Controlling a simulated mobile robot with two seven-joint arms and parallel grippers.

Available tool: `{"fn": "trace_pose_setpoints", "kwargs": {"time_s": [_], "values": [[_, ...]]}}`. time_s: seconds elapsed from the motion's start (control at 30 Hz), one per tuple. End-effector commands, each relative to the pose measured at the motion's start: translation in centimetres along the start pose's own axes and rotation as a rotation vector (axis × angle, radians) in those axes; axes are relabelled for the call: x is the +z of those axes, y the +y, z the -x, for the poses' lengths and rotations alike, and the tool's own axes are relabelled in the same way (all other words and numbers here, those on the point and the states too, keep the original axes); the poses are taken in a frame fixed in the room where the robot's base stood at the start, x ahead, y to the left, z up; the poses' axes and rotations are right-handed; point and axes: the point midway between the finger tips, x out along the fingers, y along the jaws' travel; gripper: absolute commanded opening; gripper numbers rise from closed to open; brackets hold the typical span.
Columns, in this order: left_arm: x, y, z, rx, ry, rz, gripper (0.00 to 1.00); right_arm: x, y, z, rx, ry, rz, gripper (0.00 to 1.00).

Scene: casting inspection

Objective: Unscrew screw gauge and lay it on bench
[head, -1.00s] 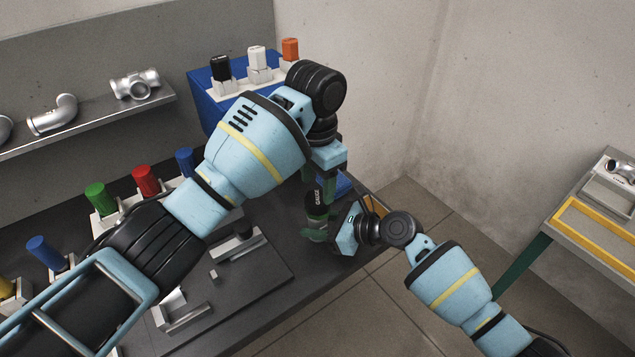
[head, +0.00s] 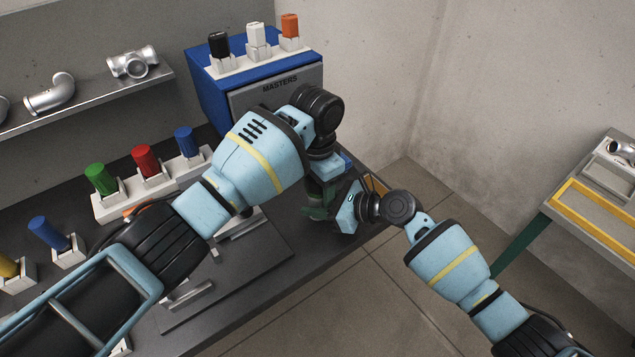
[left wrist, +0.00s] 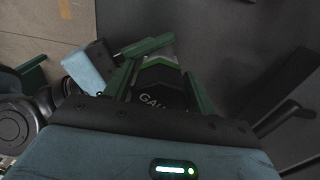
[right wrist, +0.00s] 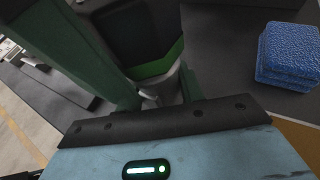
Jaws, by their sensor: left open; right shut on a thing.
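The screw gauge (left wrist: 160,85) is a black handle with a green band and partly legible white lettering. In the right wrist view the gauge (right wrist: 145,35) sits against a grey metal part (right wrist: 168,88). My left gripper (head: 322,190) is open, pointing down, with its green fingers on either side of the gauge handle. My right gripper (head: 322,213) comes from the right, lower down, and is shut on the grey metal part. In the head view the fingers hide most of both pieces. The joint between gauge and part is not clear.
The dark bench (head: 300,262) carries a low plate with metal fixtures. White holders with green (head: 101,179), red (head: 146,161) and blue handles stand behind. A blue MASTERS box (head: 212,95) is at the back. A blue textured block (right wrist: 288,55) lies near the grippers.

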Motion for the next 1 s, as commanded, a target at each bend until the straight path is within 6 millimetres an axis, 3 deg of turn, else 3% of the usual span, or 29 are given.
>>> {"fn": "trace_pose_setpoints", "kwargs": {"time_s": [0.03, 0.27, 0.3, 0.43, 0.73, 1.0], "values": [[0.0, 0.0, 0.1, -0.001, 0.000, 0.000, 0.52, 0.3, -0.1, 0.0, -0.001, -0.004, 0.002, 0.00], [0.0, 0.0, 0.1, -0.001, 0.001, 0.000, 0.22, 0.3, -0.1, 0.0, -0.001, -0.004, 0.002, 0.00], [0.0, 0.0, 0.1, -0.001, 0.001, 0.000, 0.50, 0.3, -0.1, 0.0, -0.001, -0.004, 0.002, 0.00], [0.0, 0.0, 0.1, -0.001, 0.001, 0.000, 0.67, 0.3, -0.1, 0.0, -0.001, -0.004, 0.002, 0.00], [-0.1, 0.1, 0.4, 0.002, 0.002, -0.003, 0.69, 0.3, -0.1, 0.0, -0.002, -0.005, 0.002, 0.00], [-0.2, 0.2, 3.6, 0.001, 0.006, -0.005, 0.69, 0.2, 0.0, 0.0, -0.001, -0.003, 0.001, 0.00]]}}
